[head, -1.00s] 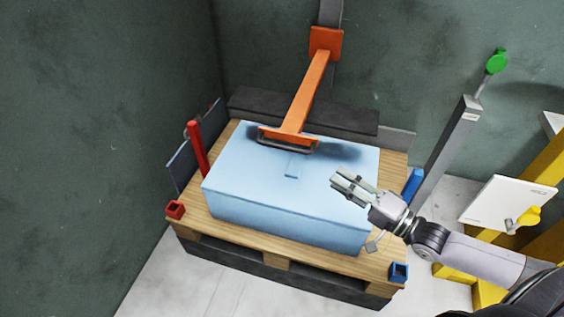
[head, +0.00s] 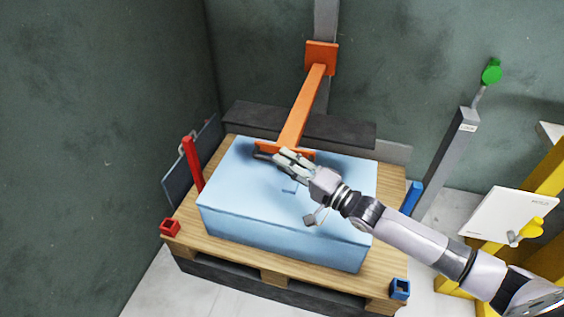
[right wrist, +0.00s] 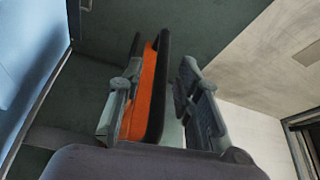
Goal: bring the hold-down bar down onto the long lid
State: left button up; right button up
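The orange hold-down bar (head: 303,105) slants down from an orange bracket on a grey post to a wide front end with a dark handle, over the back of the light-blue long lid (head: 240,180). Whether it touches the lid is hard to tell. My right gripper (head: 276,160) is at this front end, above the lid. In the right wrist view, the bar's orange end (right wrist: 143,95) and dark handle (right wrist: 160,85) lie between the two fingers. The fingers are apart, with a gap on the right finger's side. My left gripper is not in view.
The blue block stands on a wooden pallet (head: 190,228) with a red post (head: 193,165) at left and a blue post (head: 412,197) at right. A grey post with a green knob (head: 491,72) and a yellow stand with a white panel (head: 500,215) are at right.

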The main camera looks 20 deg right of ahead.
jog(key=shift+x, duration=0.8)
grip_shut()
dwell(0.4)
